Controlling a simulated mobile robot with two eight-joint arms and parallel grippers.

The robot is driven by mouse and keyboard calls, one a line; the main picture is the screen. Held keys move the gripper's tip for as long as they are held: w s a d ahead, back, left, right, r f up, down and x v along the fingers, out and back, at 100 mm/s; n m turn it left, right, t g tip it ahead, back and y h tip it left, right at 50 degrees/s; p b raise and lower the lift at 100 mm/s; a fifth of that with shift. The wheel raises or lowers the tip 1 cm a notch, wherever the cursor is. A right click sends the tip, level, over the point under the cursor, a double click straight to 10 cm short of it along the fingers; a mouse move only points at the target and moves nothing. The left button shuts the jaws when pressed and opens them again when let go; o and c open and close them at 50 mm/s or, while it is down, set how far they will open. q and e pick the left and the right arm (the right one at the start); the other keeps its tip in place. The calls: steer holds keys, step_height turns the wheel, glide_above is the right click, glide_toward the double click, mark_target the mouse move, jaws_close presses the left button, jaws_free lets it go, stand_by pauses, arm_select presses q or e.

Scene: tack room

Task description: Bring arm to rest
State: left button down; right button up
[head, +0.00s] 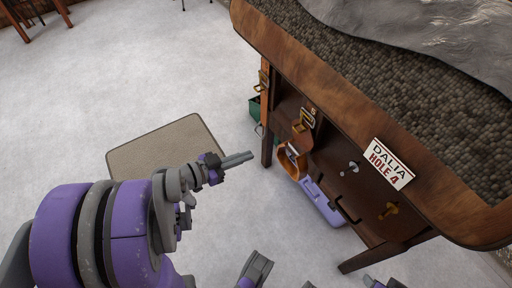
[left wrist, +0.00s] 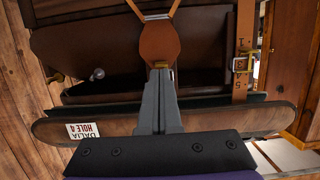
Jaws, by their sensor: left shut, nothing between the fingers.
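My left arm, purple and grey, comes in from the left in the head view. Its gripper (head: 250,156) points right, toward the wooden furniture, over the pale floor. The two grey fingers lie together, shut and empty. In the left wrist view the shut fingers (left wrist: 158,75) point up the picture, in front of a brown leather piece with a strap. I cannot tell from these views whether the fingertips touch it. My right gripper is not clearly seen; only some grey and purple parts of mine show at the bottom edge of the head view.
A large wooden stand (head: 325,95) with a pebbled top fills the right. It bears a sign (head: 389,164) reading "DALIA HOLE 4", hooks and buckles. Under it are a purple case (head: 322,203) and an orange item (head: 290,163). A beige mat (head: 165,145) lies on open floor.

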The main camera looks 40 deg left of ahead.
arm_select(q)
steer(key=shift+s+a+f, duration=0.1)
steer(key=shift+s+a, duration=0.05)
steer(key=shift+s, duration=0.25)
stand_by(0.3)
steer(key=s+d+f+n+g+y, duration=0.1)
steer(key=s+d+f+n+g, duration=0.15)
steer(key=d+g, duration=0.2)
steer(key=s+d+f+n+g+y, duration=0.1)
steer(key=s+d+f+g+y, duration=0.1)
steer(key=s+d+f+g, duration=0.3)
step_height(320, 180, up, 22)
steer(key=w+n+t+y+p, duration=0.1)
steer(key=w+y+p, duration=0.1)
steer(key=p, duration=1.5)
steer(key=shift+d+r+y, duration=0.2)
steer(key=shift+d+y, duration=0.15)
steer(key=shift+y, duration=0.05)
arm_select(e)
step_height(320, 180, up, 19)
steer(key=w, duration=0.2)
steer(key=shift+t, duration=0.4)
